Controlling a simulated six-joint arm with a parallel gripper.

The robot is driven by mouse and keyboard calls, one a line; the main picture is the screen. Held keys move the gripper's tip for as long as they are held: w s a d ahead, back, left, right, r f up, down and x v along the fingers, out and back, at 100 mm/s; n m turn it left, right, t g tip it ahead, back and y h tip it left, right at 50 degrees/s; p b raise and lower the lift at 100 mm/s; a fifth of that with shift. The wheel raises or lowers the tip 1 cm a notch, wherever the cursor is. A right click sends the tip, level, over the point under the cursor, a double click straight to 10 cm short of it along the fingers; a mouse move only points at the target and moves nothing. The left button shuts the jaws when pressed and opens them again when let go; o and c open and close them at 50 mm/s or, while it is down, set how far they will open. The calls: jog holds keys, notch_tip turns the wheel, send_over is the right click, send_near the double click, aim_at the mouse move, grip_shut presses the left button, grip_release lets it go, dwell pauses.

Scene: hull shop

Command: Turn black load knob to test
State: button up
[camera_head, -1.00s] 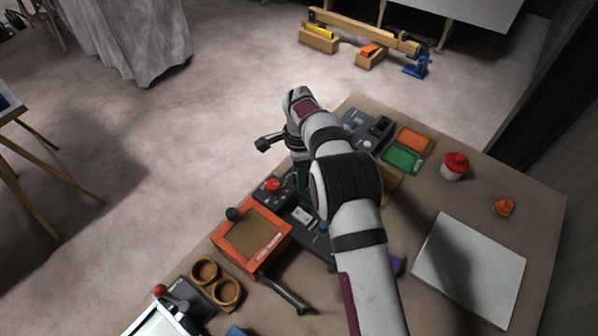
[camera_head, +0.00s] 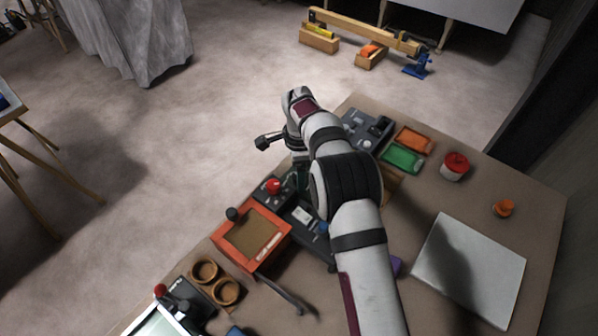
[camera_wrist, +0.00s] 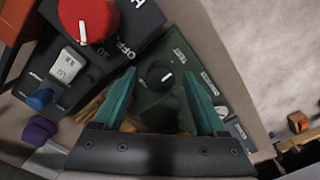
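The black load knob (camera_wrist: 160,75) sits on a dark green box (camera_wrist: 172,52) in the wrist view. A short white mark shows on the right side of the knob's top. Small pale labels (camera_wrist: 208,84) lie on the box around the knob, too small to read surely. My gripper (camera_wrist: 159,77) is open, with one teal finger on the left of the knob and one on the right. A gap shows between each finger and the knob; I cannot tell how high the tips are above the box. In the head view my arm mostly hides the knob and gripper.
A red knob (camera_wrist: 88,17) on a black box marked OFF stands close at upper left, with a white switch (camera_wrist: 68,66) and a blue knob (camera_wrist: 40,98). An orange-framed tray (camera_head: 222,240) and green tray (camera_head: 402,158) share the bench. A grey slab (camera_head: 480,262) lies right.

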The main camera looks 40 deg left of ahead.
notch_tip(320, 180, up, 16)
dwell(0.4)
jog(key=s+d+r+n, duration=0.1)
jog(key=d+r, duration=0.4)
jog(key=d, duration=0.7)
jog(key=s+d+r+n, duration=0.15)
jog(key=d+r, duration=0.25)
jog(key=d, duration=0.8)
jog(key=s+d+f+y, duration=0.1)
jog(key=s+d+f, duration=0.2)
jog(key=s+d, duration=0.3)
jog(key=s+d+f, duration=0.3)
jog(key=s+d, duration=0.4)
jog(key=s, duration=0.7)
jog(key=shift+s+d+f+n+y, duration=0.2)
jog(key=shift+s+f+n+y, duration=0.05)
jog(key=shift+n+y, duration=0.2)
